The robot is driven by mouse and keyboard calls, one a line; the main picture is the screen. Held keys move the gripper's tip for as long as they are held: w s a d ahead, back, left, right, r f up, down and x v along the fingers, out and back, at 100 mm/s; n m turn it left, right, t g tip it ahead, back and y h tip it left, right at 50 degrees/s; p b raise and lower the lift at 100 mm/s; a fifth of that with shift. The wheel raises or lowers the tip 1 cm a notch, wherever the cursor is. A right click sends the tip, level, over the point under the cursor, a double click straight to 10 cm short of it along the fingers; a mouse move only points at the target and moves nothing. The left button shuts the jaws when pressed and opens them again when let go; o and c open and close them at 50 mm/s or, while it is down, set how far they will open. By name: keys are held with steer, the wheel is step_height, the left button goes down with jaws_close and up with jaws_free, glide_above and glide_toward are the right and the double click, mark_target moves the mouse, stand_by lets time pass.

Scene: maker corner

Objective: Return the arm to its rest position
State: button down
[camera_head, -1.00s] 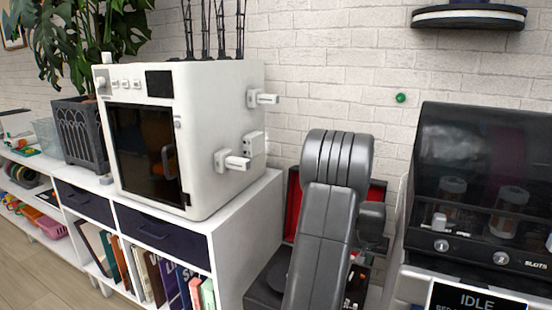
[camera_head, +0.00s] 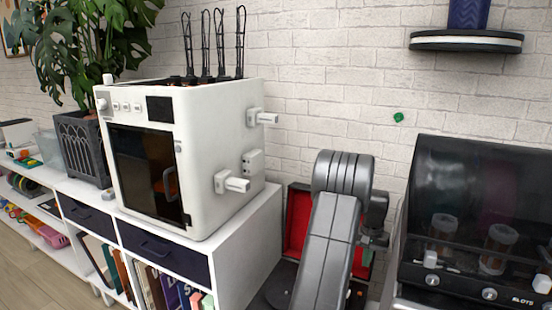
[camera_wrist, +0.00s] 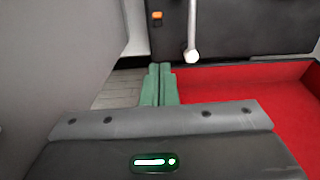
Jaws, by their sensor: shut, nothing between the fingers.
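My arm (camera_head: 328,240) stands folded in the lower middle of the head view, in front of the brick wall and right of the white cabinet. My gripper (camera_wrist: 160,72) shows in the wrist view with its two green fingers together and nothing between them. In the head view a bit of green finger shows at the right of the arm, mostly hidden behind it. The fingers are beside a red-lined open box or tray (camera_wrist: 250,88), which also shows behind my arm in the head view (camera_head: 297,222).
A white machine with a dark door (camera_head: 195,155) stands on the white cabinet (camera_head: 245,260) to the left. A dark-hooded machine (camera_head: 475,220) stands close on the right. A round shelf (camera_head: 466,41) is on the wall above. A potted plant (camera_head: 84,150) is at the far left.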

steer(key=shift+r, duration=0.45)
steer(key=shift+f, duration=0.15)
